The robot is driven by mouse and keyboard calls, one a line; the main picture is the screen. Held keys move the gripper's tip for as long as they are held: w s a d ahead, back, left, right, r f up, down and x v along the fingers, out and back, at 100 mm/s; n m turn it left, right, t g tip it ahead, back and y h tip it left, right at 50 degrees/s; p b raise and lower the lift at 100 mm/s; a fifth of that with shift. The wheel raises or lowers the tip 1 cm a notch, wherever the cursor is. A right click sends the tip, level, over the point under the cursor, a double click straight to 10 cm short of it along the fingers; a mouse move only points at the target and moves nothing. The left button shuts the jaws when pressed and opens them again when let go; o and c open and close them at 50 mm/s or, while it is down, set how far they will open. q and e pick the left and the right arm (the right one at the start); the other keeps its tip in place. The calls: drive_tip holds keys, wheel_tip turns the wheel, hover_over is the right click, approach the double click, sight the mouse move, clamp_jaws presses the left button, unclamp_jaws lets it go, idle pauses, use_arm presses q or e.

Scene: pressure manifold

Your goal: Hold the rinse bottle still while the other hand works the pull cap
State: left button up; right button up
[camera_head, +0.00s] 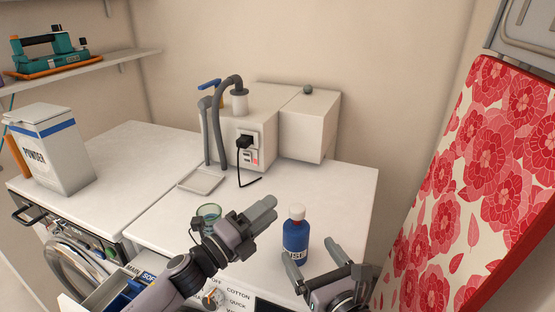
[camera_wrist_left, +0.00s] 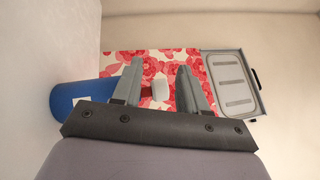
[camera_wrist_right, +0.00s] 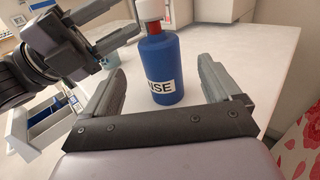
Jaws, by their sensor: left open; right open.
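The rinse bottle (camera_head: 296,243) is blue with a white label, a red neck and a white pull cap (camera_head: 297,211). It stands upright on the white counter top. My right gripper (camera_head: 313,257) is open in front of the bottle; in the right wrist view the bottle (camera_wrist_right: 161,70) shows between and beyond the open fingers (camera_wrist_right: 160,82). My left gripper (camera_head: 268,212) is at the left of the bottle near cap height. In the left wrist view its open fingers (camera_wrist_left: 158,82) have the white cap (camera_wrist_left: 160,91) showing between them.
A glass (camera_head: 208,215) stands left of the bottle, behind my left arm. A white box with hoses (camera_head: 245,130) stands at the back. A powder box (camera_head: 50,150) is on the left. A red floral board (camera_head: 480,190) stands at the right. Counter behind the bottle is clear.

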sight(302, 242)
use_arm(q)
drive_tip(key=d+r+m+g+h, duration=0.1)
drive_tip(key=r+m, duration=0.1)
drive_tip(key=m, duration=0.1)
drive_tip(key=w+d+r+m+g+h, duration=0.1)
drive_tip(key=d+r+m+g, duration=0.1)
drive_tip(key=m, duration=0.1)
drive_tip(key=w+d+r+m+g+h, duration=0.1)
drive_tip(key=d+m+g, duration=0.1)
drive_tip(key=m, duration=0.1)
drive_tip(key=shift+d+r+m+h, duration=0.25)
drive_tip(key=shift+r+m+h, duration=0.05)
drive_tip(key=shift+r+h, duration=0.1)
drive_tip(key=d+r+m+g+y, duration=0.45)
drive_tip(key=m+g, duration=0.45)
drive_tip(key=m, duration=0.5)
use_arm(e)
drive_tip(key=shift+w+a, duration=0.2)
drive_tip(key=shift+w, duration=0.25)
use_arm(q)
drive_tip(key=s+a+r+m+g+y, duration=0.1)
drive_tip(key=a+r+m+y, duration=0.1)
drive_tip(key=a+y, duration=0.5)
drive_tip(key=shift+s+a+m+y, duration=0.15)
drive_tip(key=shift+a+m+y, duration=0.1)
drive_tip(key=shift+m+y, duration=0.65)
use_arm(e)
drive_tip(key=shift+x, duration=3.05)
use_arm(q)
drive_tip(key=shift+r, duration=0.1)
